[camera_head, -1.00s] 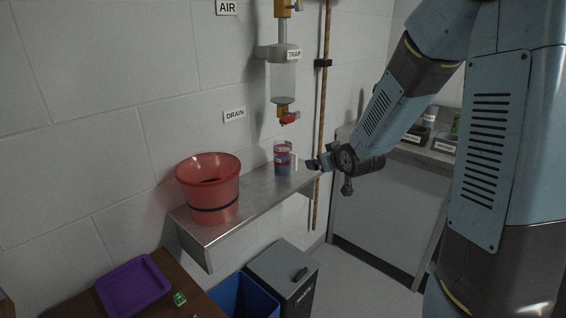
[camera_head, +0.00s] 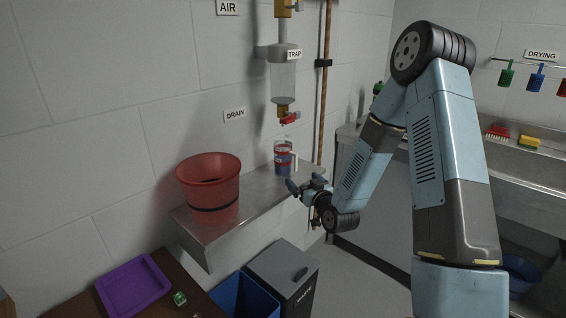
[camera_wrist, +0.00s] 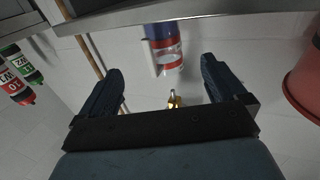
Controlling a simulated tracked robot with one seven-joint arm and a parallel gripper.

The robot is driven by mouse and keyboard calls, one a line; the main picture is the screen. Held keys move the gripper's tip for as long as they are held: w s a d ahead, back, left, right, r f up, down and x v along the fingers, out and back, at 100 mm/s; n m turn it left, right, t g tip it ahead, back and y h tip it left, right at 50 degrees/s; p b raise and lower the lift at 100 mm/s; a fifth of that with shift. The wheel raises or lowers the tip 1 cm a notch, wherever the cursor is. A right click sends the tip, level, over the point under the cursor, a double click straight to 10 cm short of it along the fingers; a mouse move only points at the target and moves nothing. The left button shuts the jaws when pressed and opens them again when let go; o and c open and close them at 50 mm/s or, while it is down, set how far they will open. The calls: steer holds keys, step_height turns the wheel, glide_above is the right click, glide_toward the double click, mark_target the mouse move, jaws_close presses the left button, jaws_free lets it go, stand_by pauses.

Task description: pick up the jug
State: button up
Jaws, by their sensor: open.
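The jug (camera_head: 282,160) is a small container with blue and red bands and a pale handle on its right. It stands at the far end of the metal wall shelf (camera_head: 252,196), below the trap's drain valve. My gripper (camera_head: 305,184) is at the shelf's front edge, just in front of and slightly right of the jug. In the wrist view, the picture is upside down. The jug (camera_wrist: 166,50) shows beyond and between the fingertips of my gripper (camera_wrist: 160,70). The jaws are open and empty, with space on both sides of the jug.
A red bucket (camera_head: 208,182) stands on the shelf's near end. The trap's red valve handle (camera_head: 289,120) hangs above the jug. A copper-coloured pipe (camera_head: 324,90) runs up the wall to the right. Bins (camera_head: 284,268) stand under the shelf.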

mark_target(287, 165)
steer(key=x, duration=0.8)
steer(key=shift+x, duration=2.65)
steer(key=shift+s+a, duration=0.1)
steer(key=shift+a, duration=0.05)
steer(key=shift+c, duration=0.4)
steer(key=c, duration=1.2)
steer(key=shift+c, duration=0.3)
steer(key=shift+r, duration=0.1)
steer(key=v, duration=1.7)
steer(key=w+d+f+m+h, duration=0.2)
steer(key=d+f+h, duration=0.1)
steer(key=d+f, duration=0.2)
steer(key=w+d+f+m+t+h, duration=0.1)
steer(key=w+d+f+m+h, duration=0.1)
steer(key=d+f+h, duration=0.2)
steer(key=d+f, duration=0.1)
steer(key=d, duration=0.2)
steer(key=shift+w+f+m, duration=0.3)
steer(key=shift+w+f, duration=0.05)
